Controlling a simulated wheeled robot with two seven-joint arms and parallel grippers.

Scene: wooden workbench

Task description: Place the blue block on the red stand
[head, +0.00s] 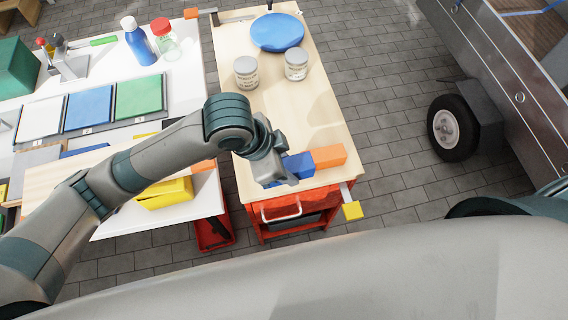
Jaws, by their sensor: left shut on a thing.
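The blue block (299,165) is at the front end of the wooden bench top (301,107). My left gripper (286,171) is shut on the blue block from its left side, and the fingers hide part of it. An orange-red block (328,156) is just right of the blue block, and the two look touching or nearly so. I cannot tell whether the blue block rests on the bench top or is held slightly above it. No separate red stand is clear; the bench has a red cabinet (281,209) below its top. My right gripper is out of view.
Two lidded jars (246,73) and a blue disc (277,32) stand farther back on the bench. A white table (111,140) at left holds bottles, coloured panels and yellow blocks (165,192). A wheeled trailer (505,75) is at right. The bench middle is clear.

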